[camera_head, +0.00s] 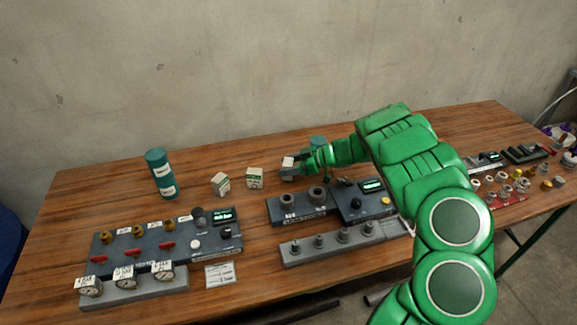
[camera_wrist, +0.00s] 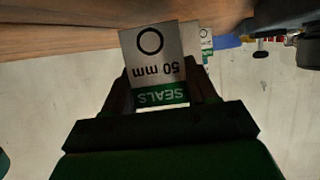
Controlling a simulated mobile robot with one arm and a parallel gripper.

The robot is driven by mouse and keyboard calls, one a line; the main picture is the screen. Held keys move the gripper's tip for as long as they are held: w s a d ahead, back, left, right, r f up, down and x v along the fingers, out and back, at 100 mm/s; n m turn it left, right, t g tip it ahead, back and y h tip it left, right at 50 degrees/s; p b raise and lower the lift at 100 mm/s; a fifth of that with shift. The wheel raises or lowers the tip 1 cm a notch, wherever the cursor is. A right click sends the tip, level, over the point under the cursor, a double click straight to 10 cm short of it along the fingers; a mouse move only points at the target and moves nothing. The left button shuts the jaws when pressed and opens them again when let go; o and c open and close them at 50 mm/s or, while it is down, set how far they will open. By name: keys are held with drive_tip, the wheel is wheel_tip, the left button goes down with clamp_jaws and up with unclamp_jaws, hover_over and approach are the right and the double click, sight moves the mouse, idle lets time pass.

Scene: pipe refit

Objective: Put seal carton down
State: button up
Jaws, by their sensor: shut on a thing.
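The seal carton (camera_wrist: 153,62) is a small white box with a green band. In the wrist view it reads "SEALS" and "50 mm", upside down, with a black ring mark. My gripper (camera_wrist: 160,98) is shut on it, one finger on each side. In the head view my gripper (camera_head: 289,168) is over the back middle of the wooden table, and the carton (camera_head: 287,161) shows as a small pale block in its jaws. Whether the carton touches the table cannot be told.
Two similar white-green cartons (camera_head: 255,178) (camera_head: 220,184) stand left of my gripper, with a teal canister (camera_head: 160,174) beyond them. A dark device with sockets (camera_head: 303,203) is just in front. The wooden table (camera_head: 115,186) has bare room at the back left.

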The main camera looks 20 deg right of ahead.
drive_tip(key=shift+f, duration=0.55)
drive_tip(key=o, duration=1.1)
drive_tip(key=shift+c, duration=0.2)
drive_tip(key=shift+r, duration=0.15)
drive_tip(key=shift+r, duration=0.4)
drive_tip(key=v, duration=0.5)
drive_tip(key=shift+r, duration=0.35)
wheel_tip(320, 180, up, 6)
drive_tip(key=shift+r, duration=0.2)
drive_tip(key=shift+w, duration=0.1)
